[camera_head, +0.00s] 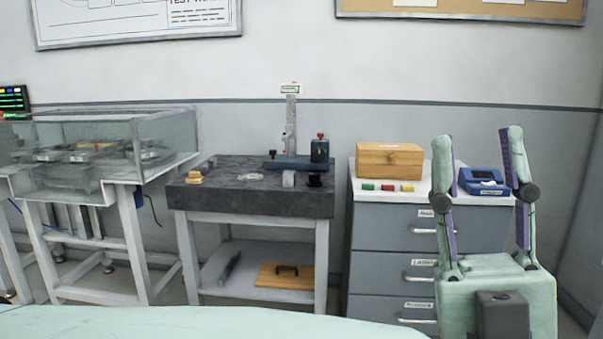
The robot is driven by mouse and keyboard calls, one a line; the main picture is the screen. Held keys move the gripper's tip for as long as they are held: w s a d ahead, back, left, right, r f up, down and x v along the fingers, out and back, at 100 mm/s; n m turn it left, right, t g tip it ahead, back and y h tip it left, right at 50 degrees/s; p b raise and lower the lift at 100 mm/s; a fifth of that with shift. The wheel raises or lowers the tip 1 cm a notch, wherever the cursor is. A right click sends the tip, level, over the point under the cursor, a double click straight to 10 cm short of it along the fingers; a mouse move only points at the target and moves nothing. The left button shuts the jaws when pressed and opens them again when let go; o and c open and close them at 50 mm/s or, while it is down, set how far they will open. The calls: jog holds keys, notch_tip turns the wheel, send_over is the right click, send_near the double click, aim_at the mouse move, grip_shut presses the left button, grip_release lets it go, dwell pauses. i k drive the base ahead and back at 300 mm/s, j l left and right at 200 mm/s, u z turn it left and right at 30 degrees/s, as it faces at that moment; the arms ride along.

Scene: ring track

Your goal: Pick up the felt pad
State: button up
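I cannot tell for sure which thing is the felt pad. A small tan, layered piece (195,177) lies at the left end of the dark stone-topped table (250,207); its material is too small to make out. A flat pale piece (250,177) lies near the middle of the same top, also unclear. My gripper (477,150) stands upright at the lower right, in front of the drawer cabinet. Its two fingers are wide apart with nothing held between them. It is well to the right of the stone-topped table.
The cabinet (378,232) bears a wooden box (390,160), small coloured blocks and a blue device (482,181). A blue-based stand (291,130) rises at the table's back. A clear-walled tank (160,150) stands left. A wooden board (268,275) lies on the lower shelf.

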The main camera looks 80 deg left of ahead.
aim_at(194, 176)
jog(key=u, duration=3.25)
jog(key=i, duration=1.75)
